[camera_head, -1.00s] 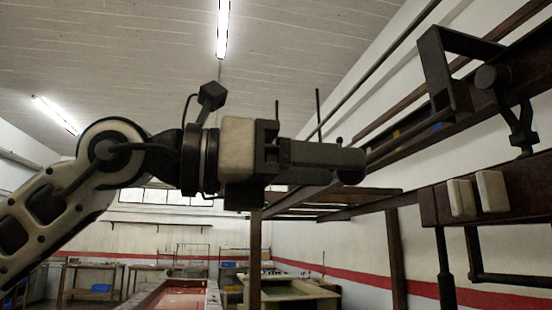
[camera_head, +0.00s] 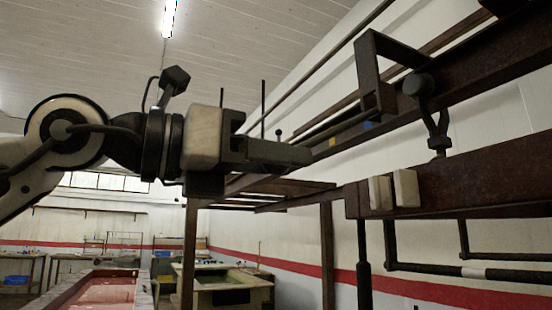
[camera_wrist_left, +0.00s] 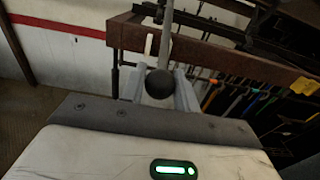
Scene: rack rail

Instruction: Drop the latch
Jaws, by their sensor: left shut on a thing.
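The latch is a dark lever rod (camera_head: 345,125) that slopes down and left from a dark bracket (camera_head: 367,62) on the rusty upper rail. My left gripper (camera_head: 298,154) comes in from the left and is shut on the free end of this rod. In the left wrist view, a black ball knob (camera_wrist_left: 159,84) shows between the two pale fingers, with the rod (camera_wrist_left: 166,35) running away beyond it. In the head view the fingers cover the knob. My right gripper is in neither view.
A rusty lower beam (camera_head: 470,182) with two pale blocks (camera_head: 380,193) lies right of and below the gripper. A forked hook (camera_head: 437,128) hangs from the upper rail (camera_head: 490,65). A post frame (camera_head: 327,255) stands behind. The air left of the rail is open.

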